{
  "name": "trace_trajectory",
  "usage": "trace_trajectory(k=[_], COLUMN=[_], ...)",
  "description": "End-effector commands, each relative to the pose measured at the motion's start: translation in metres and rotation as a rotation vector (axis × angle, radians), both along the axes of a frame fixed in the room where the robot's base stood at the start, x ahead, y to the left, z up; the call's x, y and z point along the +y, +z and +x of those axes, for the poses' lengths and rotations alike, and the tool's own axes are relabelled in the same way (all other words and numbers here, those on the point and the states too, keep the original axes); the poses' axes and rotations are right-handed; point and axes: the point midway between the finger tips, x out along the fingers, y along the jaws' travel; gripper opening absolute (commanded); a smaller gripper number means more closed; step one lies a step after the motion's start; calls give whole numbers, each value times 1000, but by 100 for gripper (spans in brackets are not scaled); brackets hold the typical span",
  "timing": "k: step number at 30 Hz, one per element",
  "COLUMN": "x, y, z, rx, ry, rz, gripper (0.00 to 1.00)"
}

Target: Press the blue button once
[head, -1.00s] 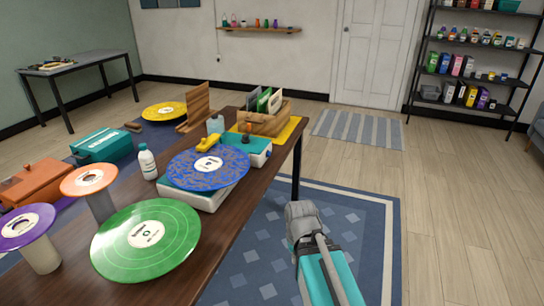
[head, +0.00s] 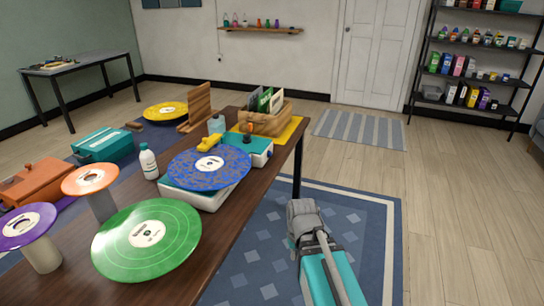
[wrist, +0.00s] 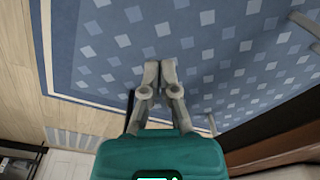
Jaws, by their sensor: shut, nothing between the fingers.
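I cannot make out a blue button in either view. The turntable (head: 195,197) stands on the long wooden table in the head view, with a speckled blue record (head: 192,172) on it. Right behind it is a white box with a teal top (head: 262,154) and a small dark knob on it; whether any button is there is too small to tell. My gripper (wrist: 159,68) is shut and empty in the wrist view, over the blue rug. In the head view my arm is at the lower centre, right of the table and apart from it; the fingertips do not show there.
A green record (head: 125,255), orange record (head: 84,190) and purple record (head: 15,235) stand on the table's near left part. The floor right of the table is clear.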

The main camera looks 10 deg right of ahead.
Motion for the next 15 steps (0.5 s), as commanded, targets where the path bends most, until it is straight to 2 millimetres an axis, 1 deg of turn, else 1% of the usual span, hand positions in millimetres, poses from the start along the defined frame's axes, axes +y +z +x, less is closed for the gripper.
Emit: trace_trajectory(k=[1,5,8,15], x=[1,5,8,10], y=[-1,-3,-2,6], z=[10,39,66,141], rx=[-19,-88,-165,-398], ry=[21,96,168,343], rz=[16,68,113,195], gripper=[0,0,0,0])
